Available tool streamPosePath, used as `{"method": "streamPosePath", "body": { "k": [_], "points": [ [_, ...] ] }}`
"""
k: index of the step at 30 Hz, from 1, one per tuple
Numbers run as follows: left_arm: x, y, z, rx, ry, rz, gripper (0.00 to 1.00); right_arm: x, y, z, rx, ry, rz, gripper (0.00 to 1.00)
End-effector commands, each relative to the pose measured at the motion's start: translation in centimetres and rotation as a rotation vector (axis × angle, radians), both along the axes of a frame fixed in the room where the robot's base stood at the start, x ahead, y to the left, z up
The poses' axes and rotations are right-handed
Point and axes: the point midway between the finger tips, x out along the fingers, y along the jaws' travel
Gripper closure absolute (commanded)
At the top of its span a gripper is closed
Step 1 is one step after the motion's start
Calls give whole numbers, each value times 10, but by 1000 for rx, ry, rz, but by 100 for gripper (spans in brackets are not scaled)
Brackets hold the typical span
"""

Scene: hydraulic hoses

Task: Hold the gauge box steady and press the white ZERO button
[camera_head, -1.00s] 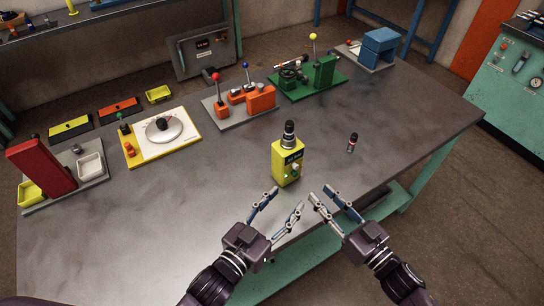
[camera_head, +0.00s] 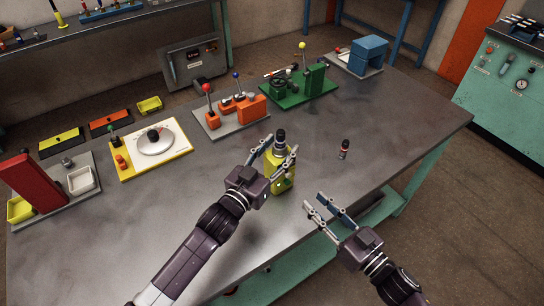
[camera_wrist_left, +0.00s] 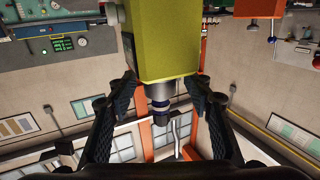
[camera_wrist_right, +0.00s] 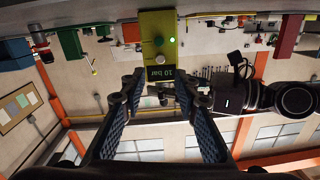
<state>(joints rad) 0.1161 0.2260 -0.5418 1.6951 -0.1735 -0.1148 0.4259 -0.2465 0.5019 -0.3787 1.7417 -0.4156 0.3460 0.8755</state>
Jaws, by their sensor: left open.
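The yellow-green gauge box (camera_head: 285,181) stands upright on the table with a dark fitting (camera_head: 281,136) on top. My left gripper (camera_head: 282,144) is open, with its fingers on either side of the fitting in the head view. In the left wrist view the box (camera_wrist_left: 160,40) appears upside down, its fitting between the open fingers; contact cannot be told.
A small dark-and-red fitting (camera_head: 344,149) stands right of the box. Behind are a green fixture (camera_head: 316,78), an orange fixture (camera_head: 252,109) and a yellow-edged board (camera_head: 178,158).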

Motion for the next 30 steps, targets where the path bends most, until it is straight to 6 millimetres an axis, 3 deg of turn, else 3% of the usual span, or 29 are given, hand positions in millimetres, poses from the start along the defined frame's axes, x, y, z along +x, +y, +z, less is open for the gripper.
{"method": "streamPosePath", "body": {
  "k": [11, 24, 26, 30],
  "points": [
    [5, -4, 0, 1, 0, -1, 53, 0, 0, 0, 0, 0, 0, 71],
    [5, -3, 0, 1, 0, -1, 100, 0, 0, 0, 0, 0, 0, 71],
    [5, -3, 0, 1, 0, -1, 100, 0, 0, 0, 0, 0, 0, 71],
    [5, -3, 0, 1, 0, -1, 100, 0, 0, 0, 0, 0, 0, 85]
  ]
}}
